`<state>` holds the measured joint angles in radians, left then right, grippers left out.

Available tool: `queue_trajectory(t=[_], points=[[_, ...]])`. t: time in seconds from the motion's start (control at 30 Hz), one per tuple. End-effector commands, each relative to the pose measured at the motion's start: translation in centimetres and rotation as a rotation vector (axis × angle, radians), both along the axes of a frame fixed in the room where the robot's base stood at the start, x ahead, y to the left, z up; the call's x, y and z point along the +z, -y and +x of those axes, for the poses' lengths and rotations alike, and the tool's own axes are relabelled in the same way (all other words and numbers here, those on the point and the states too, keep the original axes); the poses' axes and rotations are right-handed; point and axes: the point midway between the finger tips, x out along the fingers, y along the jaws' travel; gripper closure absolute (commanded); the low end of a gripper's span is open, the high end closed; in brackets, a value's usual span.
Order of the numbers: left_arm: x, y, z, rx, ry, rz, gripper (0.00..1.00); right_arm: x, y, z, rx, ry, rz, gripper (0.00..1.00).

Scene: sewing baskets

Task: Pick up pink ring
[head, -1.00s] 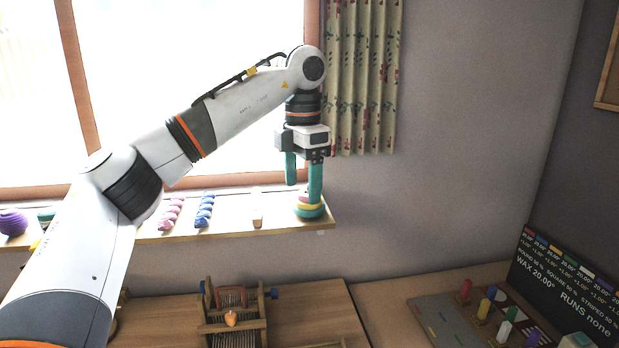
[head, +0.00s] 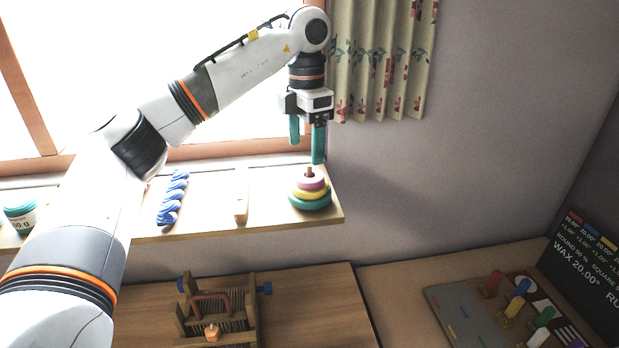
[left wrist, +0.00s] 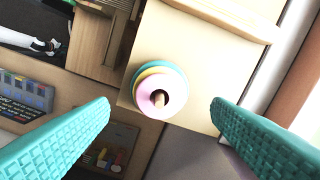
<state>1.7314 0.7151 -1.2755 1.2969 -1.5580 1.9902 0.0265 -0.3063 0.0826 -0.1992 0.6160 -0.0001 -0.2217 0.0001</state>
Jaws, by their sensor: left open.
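The pink ring (head: 309,181) is the top ring of a small stack on a peg, at the right end of the window shelf. Below it are a yellow ring (head: 310,193) and a wider green ring (head: 311,203). The brown peg tip stands out above the pink ring. My left gripper (head: 306,146) is above the stack, open and empty, fingers pointing down. In the left wrist view the pink ring (left wrist: 133,112) lies between and beyond the two teal fingers (left wrist: 160,110), apart from both. My right gripper is not in view.
The window and curtain (head: 382,60) are close behind. A wooden rack (head: 218,312) stands on the table below.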

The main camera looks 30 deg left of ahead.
Motion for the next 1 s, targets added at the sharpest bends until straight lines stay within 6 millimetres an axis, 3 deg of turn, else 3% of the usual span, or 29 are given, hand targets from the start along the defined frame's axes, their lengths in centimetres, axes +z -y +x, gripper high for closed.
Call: queue_trajectory(t=[0.23, 0.53, 0.8, 1.0], points=[[-1.7, 0.0, -0.1, 0.001, 0.000, 0.000, 0.27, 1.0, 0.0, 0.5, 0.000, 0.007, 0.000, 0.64], [-5.8, 0.2, -0.2, 0.002, -0.001, -0.001, 0.27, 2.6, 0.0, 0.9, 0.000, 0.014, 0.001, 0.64], [-6.4, 0.2, -0.2, 0.002, 0.002, -0.001, 0.27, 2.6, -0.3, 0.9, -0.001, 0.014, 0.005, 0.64], [-6.3, 0.2, -0.2, 0.001, 0.002, -0.001, 0.58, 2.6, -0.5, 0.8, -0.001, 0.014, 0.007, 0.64]])
